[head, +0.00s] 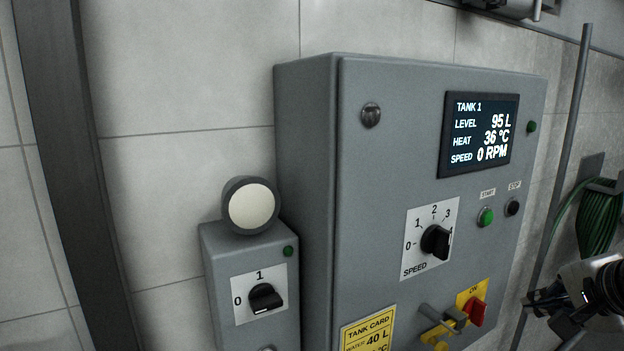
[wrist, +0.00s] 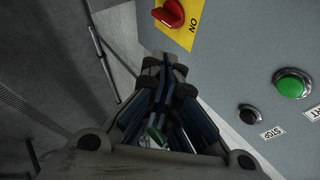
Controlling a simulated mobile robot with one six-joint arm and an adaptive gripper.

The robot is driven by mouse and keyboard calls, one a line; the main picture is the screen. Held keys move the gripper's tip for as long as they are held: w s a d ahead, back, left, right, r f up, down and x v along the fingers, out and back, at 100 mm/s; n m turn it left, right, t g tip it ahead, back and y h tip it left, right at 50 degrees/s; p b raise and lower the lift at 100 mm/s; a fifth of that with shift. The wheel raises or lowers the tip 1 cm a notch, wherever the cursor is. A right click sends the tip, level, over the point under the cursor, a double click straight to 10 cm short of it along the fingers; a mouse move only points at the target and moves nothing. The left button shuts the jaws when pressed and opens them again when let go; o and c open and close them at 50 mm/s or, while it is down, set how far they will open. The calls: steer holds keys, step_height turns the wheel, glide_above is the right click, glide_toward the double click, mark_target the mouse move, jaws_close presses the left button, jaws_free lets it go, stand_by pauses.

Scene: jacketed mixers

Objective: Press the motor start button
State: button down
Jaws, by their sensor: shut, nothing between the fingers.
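The green start button (head: 485,217) sits under a START label on the grey control cabinet (head: 390,160). It also shows at the right of the wrist view (wrist: 291,84). The black stop button (head: 512,207) is just right of it, and in the wrist view it appears (wrist: 249,115) between the start button and my gripper. My gripper (head: 540,300) is at the lower right of the head view, right of the red switch and below the buttons. In the wrist view my gripper (wrist: 172,65) is shut and empty, apart from the start button.
The display (head: 479,134) reads 0 RPM. The speed dial (head: 435,241), red ON switch (head: 474,309) and a protruding handle (head: 441,322) are on the cabinet. A smaller box (head: 250,285) stands left. A pipe (head: 565,150) and green hose (head: 598,222) are at right.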

mark_target(487, 218)
step_height(487, 218, up, 10)
steer(key=d+m+t+p, duration=0.1)
steer(key=d+t+p, duration=0.1)
steer(key=shift+s+m+h, duration=0.25)
steer(key=shift+m+h, duration=0.05)
steer(key=shift+m, duration=0.1)
steer(key=shift+w+r, duration=0.1)
steer(key=w+a+p, duration=0.3)
steer(key=w, duration=0.5)
steer(key=shift+a, duration=0.2)
stand_by(0.9)
steer(key=shift+w+a, duration=0.15)
steer(key=shift+w, duration=0.2)
